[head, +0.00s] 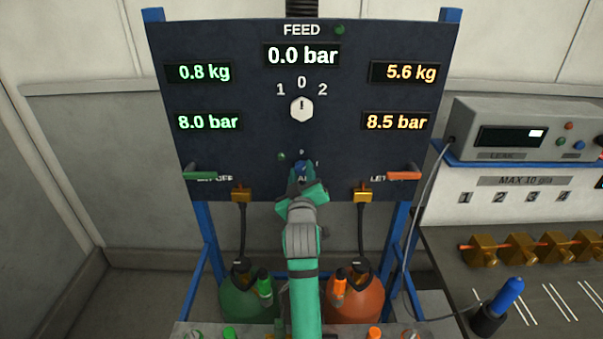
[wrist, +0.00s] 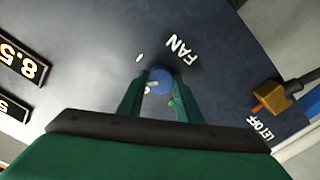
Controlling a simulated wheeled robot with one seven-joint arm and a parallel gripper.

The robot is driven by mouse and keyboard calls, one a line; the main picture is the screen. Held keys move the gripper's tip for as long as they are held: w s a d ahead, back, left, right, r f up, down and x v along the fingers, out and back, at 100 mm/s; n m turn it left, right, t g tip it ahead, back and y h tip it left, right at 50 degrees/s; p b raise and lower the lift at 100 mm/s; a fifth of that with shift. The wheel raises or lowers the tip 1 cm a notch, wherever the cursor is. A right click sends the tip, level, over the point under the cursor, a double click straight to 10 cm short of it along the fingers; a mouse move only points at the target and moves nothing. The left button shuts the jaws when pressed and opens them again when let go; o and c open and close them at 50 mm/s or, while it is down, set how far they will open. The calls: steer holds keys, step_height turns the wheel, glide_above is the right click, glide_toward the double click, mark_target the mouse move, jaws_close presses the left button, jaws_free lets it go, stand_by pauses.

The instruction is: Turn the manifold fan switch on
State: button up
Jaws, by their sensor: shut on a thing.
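The manifold fan switch is a small blue knob (head: 301,167) low in the middle of the dark panel (head: 240,145). In the wrist view the blue knob (wrist: 158,78) sits between my fingers, beside the word FAN. My gripper (head: 302,175) is shut on it; the gripper also shows in the wrist view (wrist: 158,92). A white mark shows on the knob's near side, but I cannot tell which position it points to. In the head view my arm and gripper hide most of the knob and its label.
A white hexagonal selector (head: 302,109) stands above, pointing to 0. A green lever (head: 200,175) and a red lever (head: 404,175) flank my gripper at the panel's lower edge. Green (head: 245,302) and orange (head: 356,300) cylinders stand below. A leak tester (head: 520,125) is at right.

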steer(key=m, duration=0.4)
steer(key=shift+m, duration=0.3)
steer(key=m, duration=0.4)
steer(key=shift+m, duration=0.3)
steer(key=o, duration=1)
steer(key=shift+o, duration=0.2)
steer(key=shift+s, duration=0.15)
steer(key=s, duration=1)
steer(key=shift+s, duration=0.3)
steer(key=shift+d, duration=0.15)
